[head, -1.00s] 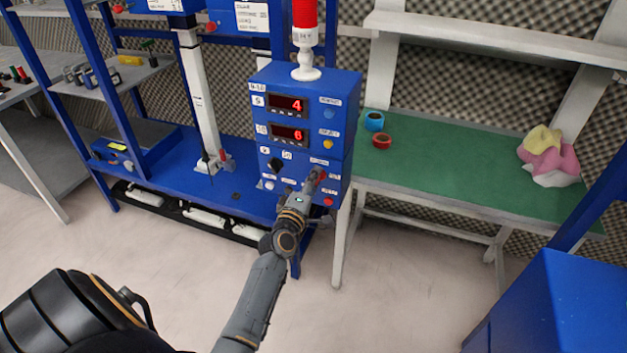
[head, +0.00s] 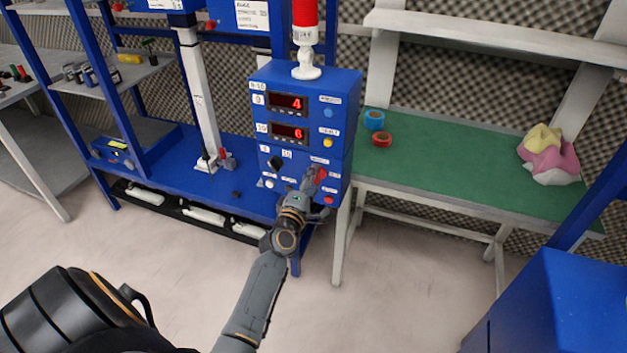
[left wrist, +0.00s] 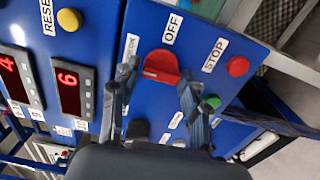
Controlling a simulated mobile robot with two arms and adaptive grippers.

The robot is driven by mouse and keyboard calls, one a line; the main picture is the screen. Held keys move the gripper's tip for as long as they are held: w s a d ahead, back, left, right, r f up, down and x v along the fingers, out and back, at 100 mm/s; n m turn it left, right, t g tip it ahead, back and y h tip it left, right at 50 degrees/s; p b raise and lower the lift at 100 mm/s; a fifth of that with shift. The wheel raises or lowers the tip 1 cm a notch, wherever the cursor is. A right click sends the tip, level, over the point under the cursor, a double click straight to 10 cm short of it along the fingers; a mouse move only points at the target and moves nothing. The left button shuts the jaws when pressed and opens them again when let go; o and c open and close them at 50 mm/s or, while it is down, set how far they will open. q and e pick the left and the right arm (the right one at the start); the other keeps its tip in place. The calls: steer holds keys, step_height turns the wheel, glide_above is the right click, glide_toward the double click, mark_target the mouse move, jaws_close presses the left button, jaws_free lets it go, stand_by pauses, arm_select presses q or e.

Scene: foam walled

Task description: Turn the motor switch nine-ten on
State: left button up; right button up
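The blue control box (head: 340,105) is marked 9-10 at its upper left. A red switch knob (left wrist: 160,66) sits on its lower front, with an OFF label beside it in the left wrist view. The knob also shows in the head view (head: 321,174), partly covered by my gripper. My left gripper (left wrist: 158,75) is at the panel, with one finger on each side of the red knob. The fingers look parted; firm contact with the knob cannot be made out. My right gripper is not in view.
A red STOP button (left wrist: 238,66) and a green button (left wrist: 212,101) are close to the right finger. A yellow RESET button (left wrist: 69,19) and two red displays are farther left. A green-topped bench (head: 450,175) stands right of the box.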

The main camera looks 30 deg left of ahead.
arm_select(q)
steer(key=shift+o, duration=0.7)
steer(key=v, duration=1.2)
steer(key=shift+f, duration=0.1)
steer(key=s+d+f+m+g+h, duration=0.2)
steer(key=s+d+f+m, duration=0.15)
steer(key=f, duration=0.65)
steer(key=s+d+f+m+g+h, duration=0.1)
steer(key=s+d+f+m+g, duration=0.2)
steer(key=f, duration=0.8)
steer(key=s+d+f+m+g+h, duration=0.2)
steer(key=d+f+m, duration=0.25)
steer(key=f, duration=0.55)
steer(key=s+d+f+m+g, duration=0.2)
steer(key=s+f+m+g, duration=0.35)
steer(key=s+f, duration=0.8)
steer(key=s+f+m+g, duration=0.2)
steer(key=s+f+m, duration=0.1)
steer(key=s, duration=0.6)
steer(key=s+a+f+m+g, duration=0.1)
steer(key=s+f+m+g, duration=0.1)
steer(key=s, duration=0.8)
steer(key=shift+s+a+f+m+y, duration=0.2)
steer(key=shift+f+m+y, duration=0.1)
steer(key=shift+f+m, duration=0.65)
